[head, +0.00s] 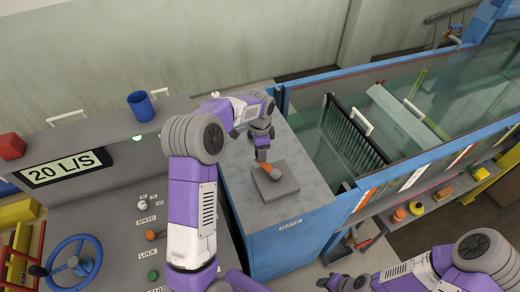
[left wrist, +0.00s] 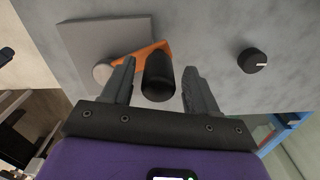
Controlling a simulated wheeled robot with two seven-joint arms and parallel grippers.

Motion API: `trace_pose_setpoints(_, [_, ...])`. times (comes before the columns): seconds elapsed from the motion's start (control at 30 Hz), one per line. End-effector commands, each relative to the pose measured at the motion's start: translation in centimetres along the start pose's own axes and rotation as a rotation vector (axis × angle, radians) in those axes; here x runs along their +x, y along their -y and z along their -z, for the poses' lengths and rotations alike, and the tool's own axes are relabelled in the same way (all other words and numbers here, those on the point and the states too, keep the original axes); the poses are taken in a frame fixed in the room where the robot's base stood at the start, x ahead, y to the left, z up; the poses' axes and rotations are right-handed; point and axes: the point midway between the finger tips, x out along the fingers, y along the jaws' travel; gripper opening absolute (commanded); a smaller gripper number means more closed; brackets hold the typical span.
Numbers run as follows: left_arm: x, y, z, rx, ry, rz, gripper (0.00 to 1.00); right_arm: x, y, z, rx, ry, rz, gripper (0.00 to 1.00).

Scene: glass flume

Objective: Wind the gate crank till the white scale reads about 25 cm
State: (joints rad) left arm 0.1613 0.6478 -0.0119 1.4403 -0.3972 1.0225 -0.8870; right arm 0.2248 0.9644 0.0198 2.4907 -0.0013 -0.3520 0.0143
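The gate crank has an orange arm (head: 265,166) on a grey square plate (head: 287,190) atop the blue cabinet marked GATE. In the left wrist view its black handle (left wrist: 158,77) stands at the end of the orange arm (left wrist: 138,54). My left gripper (left wrist: 158,85) is open, one finger on each side of the handle, with gaps showing on both sides. In the head view the left gripper (head: 261,140) is over the crank and hides the handle. My right gripper (head: 345,284) is low at the bottom edge, away from the crank. I cannot read any white scale.
A black knob (left wrist: 252,61) stands on the same top. The glass flume with water (head: 455,100) runs along the right.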

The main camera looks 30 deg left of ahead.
Motion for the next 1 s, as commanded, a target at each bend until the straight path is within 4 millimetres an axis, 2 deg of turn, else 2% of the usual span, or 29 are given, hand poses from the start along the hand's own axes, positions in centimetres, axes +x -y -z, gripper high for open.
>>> trace_pose_setpoints(0.27, [-0.3, 0.0, 0.0, 0.001, 0.001, -0.001, 0.59, 0.1, 0.0, 0.0, 0.000, 0.000, 0.000, 0.43])
trace_pose_setpoints(0.7, [-6.8, 0.0, 0.1, 0.001, 0.001, 0.000, 0.59, 0.6, -0.2, 0.0, 0.000, 0.000, 0.000, 0.43])
trace_pose_setpoints(1.0, [-7.6, 0.0, 0.0, 0.001, 0.001, -0.001, 0.59, 0.6, -0.2, 0.0, 0.000, 0.000, 0.000, 0.43])
